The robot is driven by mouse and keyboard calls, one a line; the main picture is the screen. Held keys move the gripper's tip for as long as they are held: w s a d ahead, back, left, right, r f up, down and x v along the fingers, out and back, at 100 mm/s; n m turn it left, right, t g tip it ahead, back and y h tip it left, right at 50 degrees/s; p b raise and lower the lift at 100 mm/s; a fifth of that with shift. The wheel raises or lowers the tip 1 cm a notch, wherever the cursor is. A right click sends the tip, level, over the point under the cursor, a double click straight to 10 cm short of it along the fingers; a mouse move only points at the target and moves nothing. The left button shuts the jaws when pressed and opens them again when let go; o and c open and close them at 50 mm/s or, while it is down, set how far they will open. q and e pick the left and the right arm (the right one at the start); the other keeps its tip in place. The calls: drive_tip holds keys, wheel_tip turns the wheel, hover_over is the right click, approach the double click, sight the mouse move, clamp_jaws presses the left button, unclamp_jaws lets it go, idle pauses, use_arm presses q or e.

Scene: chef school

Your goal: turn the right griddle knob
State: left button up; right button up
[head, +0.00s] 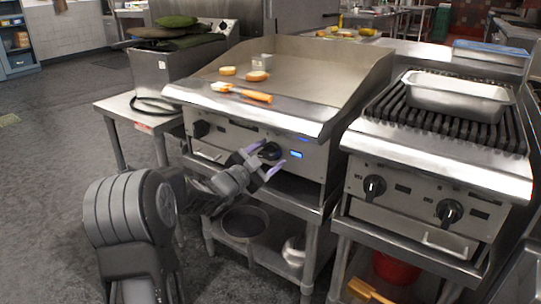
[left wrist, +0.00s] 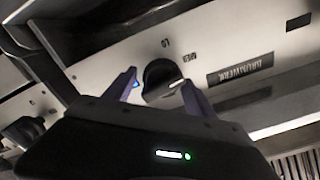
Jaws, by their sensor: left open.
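The griddle (head: 305,62) is a steel flat-top with a front panel. Its right knob (head: 270,151) is black and sits beside a lit blue display (head: 296,155). Its left knob (head: 201,129) is black too. My left gripper (head: 264,160) is open at the right knob, one finger on each side in the head view. In the left wrist view the right knob (left wrist: 160,78) lies between the two spread fingertips of my left gripper (left wrist: 161,84). I cannot tell whether the fingers touch it. My right gripper is not in view.
A grill (head: 450,115) with two black knobs and a steel pan (head: 457,96) stands to the right. A fryer (head: 175,70) stands left. A pan (head: 243,223) sits on the shelf below.

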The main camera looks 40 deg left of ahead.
sight(266, 158)
use_arm(q)
drive_tip(key=s+p, duration=0.1)
drive_tip(key=s, duration=0.6)
drive_tip(key=shift+s+d, duration=0.1)
drive_tip(key=shift+d, duration=0.05)
